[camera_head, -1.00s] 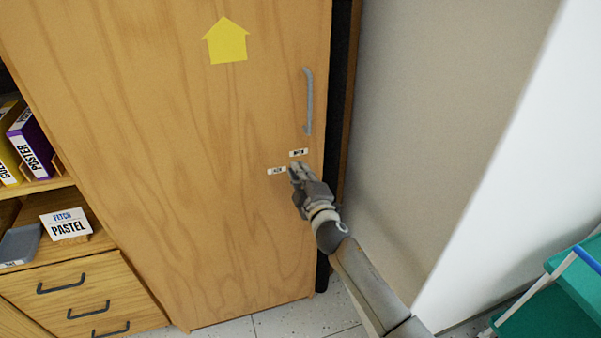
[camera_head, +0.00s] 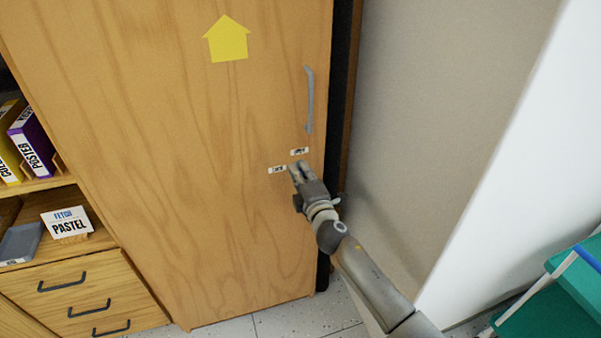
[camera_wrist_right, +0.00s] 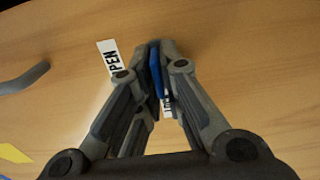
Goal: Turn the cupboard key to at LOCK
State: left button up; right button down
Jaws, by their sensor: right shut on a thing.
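The wooden cupboard door (camera_head: 190,170) is closed in the head view. My right gripper (camera_head: 297,168) is at the door's lower right, just beside two small labels. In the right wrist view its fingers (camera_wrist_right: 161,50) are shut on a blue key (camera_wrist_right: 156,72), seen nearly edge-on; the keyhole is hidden. The OPEN label (camera_wrist_right: 107,57) lies left of the fingers. The LOCK label (camera_wrist_right: 167,105) is partly hidden between the fingers. In the head view the labels show as an upper one (camera_head: 299,152) and a left one (camera_head: 277,170). My left gripper is not in view.
A grey door handle (camera_head: 309,100) is above the gripper. A yellow paper arrow (camera_head: 227,40) is on the door. Drawers (camera_head: 75,295) and shelves stand at left, a wall (camera_head: 430,120) at right, and a teal cart (camera_head: 560,295) at lower right.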

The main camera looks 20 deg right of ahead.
jog(key=c, duration=1.6)
grip_release()
jog(key=shift+c, duration=0.2)
jog(key=shift+s, duration=0.1)
jog(key=s, duration=1.2)
jog(key=shift+d, duration=0.2)
jog(key=shift+w+f, duration=0.1)
jog(key=shift+f, duration=0.05)
